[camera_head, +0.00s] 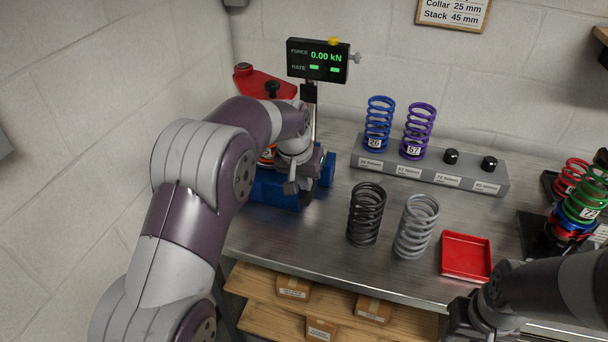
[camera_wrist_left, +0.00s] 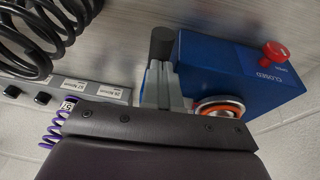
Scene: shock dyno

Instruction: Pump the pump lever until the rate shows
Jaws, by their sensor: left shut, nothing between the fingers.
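The tester has a blue base (camera_head: 268,188), a red upper part (camera_head: 262,84) and a black display (camera_head: 318,61). The display reads FORCE 0.00 kN, with only two small green marks beside RATE. In the left wrist view, the blue base (camera_wrist_left: 225,70) carries a "CLOSED" label, a red knob (camera_wrist_left: 273,53) and an orange-and-silver ring (camera_wrist_left: 218,108). A dark upright cylinder (camera_wrist_left: 162,42), possibly the pump lever's grip, is beside the base, just beyond my fingertips. My left gripper (camera_head: 291,187) is shut and empty by the base; contact is unclear. My right gripper (camera_head: 466,322) is low right, its jaws unclear.
A dark spring (camera_head: 366,214) and a grey spring (camera_head: 416,226) stand on the bench near a red tray (camera_head: 466,256). A grey rack (camera_head: 430,174) behind holds blue and purple springs. A wall stands close on the left.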

